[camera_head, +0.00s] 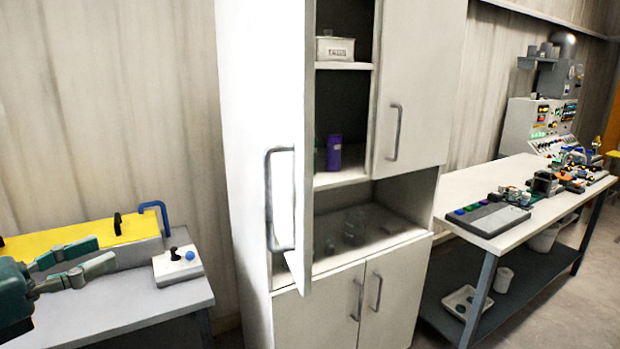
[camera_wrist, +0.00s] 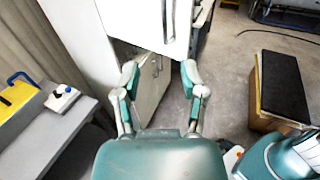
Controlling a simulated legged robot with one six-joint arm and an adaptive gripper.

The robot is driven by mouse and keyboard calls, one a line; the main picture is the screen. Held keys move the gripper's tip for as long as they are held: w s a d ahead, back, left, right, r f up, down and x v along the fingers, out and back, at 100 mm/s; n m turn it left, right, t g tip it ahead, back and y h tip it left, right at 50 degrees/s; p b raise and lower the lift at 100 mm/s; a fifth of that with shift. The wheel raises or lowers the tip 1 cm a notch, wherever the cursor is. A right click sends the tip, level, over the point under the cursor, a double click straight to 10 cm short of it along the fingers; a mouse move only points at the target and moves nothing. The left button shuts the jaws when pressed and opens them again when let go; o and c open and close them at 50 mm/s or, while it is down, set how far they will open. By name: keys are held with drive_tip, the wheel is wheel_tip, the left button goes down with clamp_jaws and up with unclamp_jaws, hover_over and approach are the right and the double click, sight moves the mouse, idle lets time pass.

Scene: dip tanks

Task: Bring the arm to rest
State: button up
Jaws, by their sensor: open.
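My gripper (camera_head: 88,262) shows at the left edge of the head view, its two fingers apart with nothing between them. It is in front of the yellow-topped box on the grey table. In the wrist view my gripper (camera_wrist: 160,82) has its fingers spread wide, with the white cabinet behind and the floor to the right. Most of my arm is out of the head view.
A white cabinet (camera_head: 255,120) stands in the middle, its left door (camera_head: 302,190) swung open. The grey table (camera_head: 110,305) carries the yellow-topped box (camera_head: 75,238) and a small joystick box (camera_head: 178,268). A workbench (camera_head: 500,190) stands right. A black-topped box (camera_wrist: 283,88) stands on open floor.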

drive_tip(key=w+d+f+m+g+y, duration=0.1)
drive_tip(key=w+d+f+m+g, duration=0.25)
drive_tip(key=d, duration=0.55)
drive_tip(key=w+d+f+m+g, duration=0.2)
drive_tip(key=w+d+f+m, duration=0.15)
drive_tip(key=d, duration=0.45)
drive_tip(key=w+d+f+m+g+y, duration=0.15)
drive_tip(key=w+d, duration=0.25)
drive_tip(key=d, duration=0.5)
drive_tip(key=s+d+f+m+g+y, duration=0.1)
drive_tip(key=s+d+f+m+y, duration=0.2)
drive_tip(key=m, duration=0.7)
drive_tip(key=s+d+f+m+g+y, duration=0.1)
drive_tip(key=s+d+f+m+y, duration=0.2)
drive_tip(key=s+d+f+m, duration=0.5)
drive_tip(key=shift+d+f+m, duration=1.65)
drive_tip(key=shift+d+f, duration=0.5)
drive_tip(key=shift+d, duration=0.6)
drive_tip(key=shift+a+y, duration=0.15)
drive_tip(key=shift+y, duration=0.1)
